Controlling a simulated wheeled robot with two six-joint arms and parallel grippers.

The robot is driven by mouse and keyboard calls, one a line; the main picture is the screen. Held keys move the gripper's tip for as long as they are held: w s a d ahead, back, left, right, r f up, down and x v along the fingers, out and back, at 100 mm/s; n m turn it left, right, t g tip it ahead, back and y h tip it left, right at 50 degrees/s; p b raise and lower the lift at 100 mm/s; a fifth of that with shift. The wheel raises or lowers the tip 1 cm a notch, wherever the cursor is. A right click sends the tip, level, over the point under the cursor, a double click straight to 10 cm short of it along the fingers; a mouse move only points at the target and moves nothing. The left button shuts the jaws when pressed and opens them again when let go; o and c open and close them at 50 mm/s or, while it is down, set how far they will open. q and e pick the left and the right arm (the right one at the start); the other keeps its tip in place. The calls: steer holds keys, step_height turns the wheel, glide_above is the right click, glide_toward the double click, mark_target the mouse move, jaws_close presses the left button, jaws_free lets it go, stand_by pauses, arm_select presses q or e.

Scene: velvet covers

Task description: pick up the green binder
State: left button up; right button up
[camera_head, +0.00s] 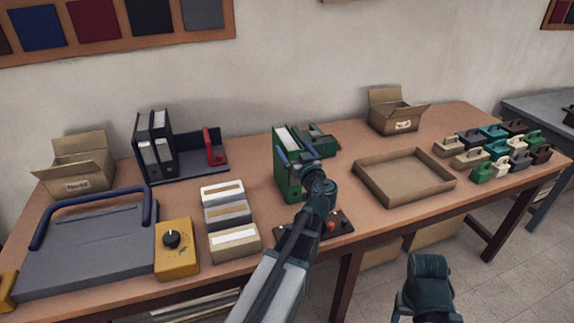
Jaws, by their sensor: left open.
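The green binder (281,145) stands upright near the middle of the table, with white paper showing at its top. My left arm reaches in from below, and my left gripper (296,166) is open at the binder's right side and near edge. The wrist hides part of the binder, and I cannot tell whether the fingers touch it. Of my right arm, only a dark link shows at the bottom; its gripper is out of view.
A grey-green device (320,142) stands close behind the binder. Card boxes (232,240) lie to the left, with black binders (155,145) in a rack behind. A shallow tray (405,178) and several coloured handled blocks (492,150) are to the right.

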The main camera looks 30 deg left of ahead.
mark_target(288, 138)
arm_select(q)
steer(key=x, duration=0.2)
steer(key=r+p+x, duration=0.1)
steer(key=x, duration=0.2)
steer(key=shift+a, duration=0.1)
jaws_close()
stand_by(0.4)
